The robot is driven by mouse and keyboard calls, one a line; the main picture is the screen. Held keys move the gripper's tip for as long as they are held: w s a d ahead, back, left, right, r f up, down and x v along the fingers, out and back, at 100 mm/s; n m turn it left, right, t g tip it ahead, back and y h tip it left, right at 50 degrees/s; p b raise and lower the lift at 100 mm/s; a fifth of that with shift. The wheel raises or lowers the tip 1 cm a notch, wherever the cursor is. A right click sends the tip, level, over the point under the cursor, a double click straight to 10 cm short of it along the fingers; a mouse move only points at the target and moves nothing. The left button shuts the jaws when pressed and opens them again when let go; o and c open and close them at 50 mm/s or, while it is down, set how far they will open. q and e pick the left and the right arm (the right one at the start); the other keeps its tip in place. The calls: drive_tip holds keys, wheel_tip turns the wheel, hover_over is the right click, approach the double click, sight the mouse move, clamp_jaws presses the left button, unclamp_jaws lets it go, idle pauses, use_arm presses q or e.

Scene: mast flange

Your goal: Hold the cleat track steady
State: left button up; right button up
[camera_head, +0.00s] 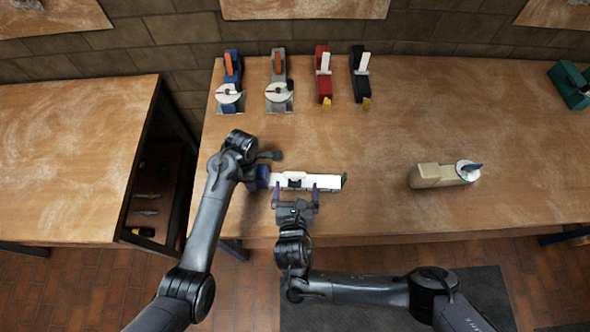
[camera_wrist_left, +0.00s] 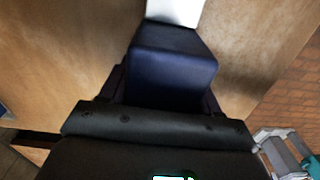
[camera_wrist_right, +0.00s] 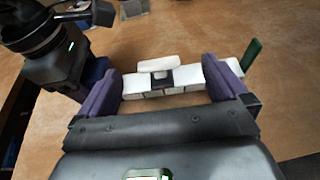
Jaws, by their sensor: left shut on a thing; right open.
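The cleat track is a white segmented bar (camera_head: 325,182) lying left to right near the table's front edge, with a dark blue end block (camera_wrist_left: 175,65) and a green plate (camera_head: 344,180) at its right end. A white piece with a dark centre (camera_wrist_right: 158,70) sits midway on it. My left gripper (camera_head: 260,174) is shut on the blue end block. My right gripper (camera_head: 296,188) is open at the track's near side. In the right wrist view, its purple fingers (camera_wrist_right: 165,88) stand apart around the middle stretch of the bar; whether they touch it I cannot tell.
Blue (camera_head: 232,80), grey (camera_head: 279,82), red (camera_head: 324,76) and black (camera_head: 360,76) devices stand along the back of the wooden table (camera_head: 450,110). A beige device (camera_head: 432,176) stands to the right. A green object (camera_head: 570,86) is at the far right. The table's middle is clear.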

sight(295, 177)
drive_tip(key=w+f, duration=0.2)
drive_tip(key=w, duration=0.1)
drive_tip(key=w+f, duration=0.2)
drive_tip(key=w, duration=0.1)
drive_tip(key=w+f, duration=0.2)
drive_tip(key=w, duration=0.1)
drive_tip(key=shift+w+a+f, duration=0.1)
drive_tip(key=shift+w+a, duration=0.05)
drive_tip(key=shift+a, duration=0.05)
idle(0.3)
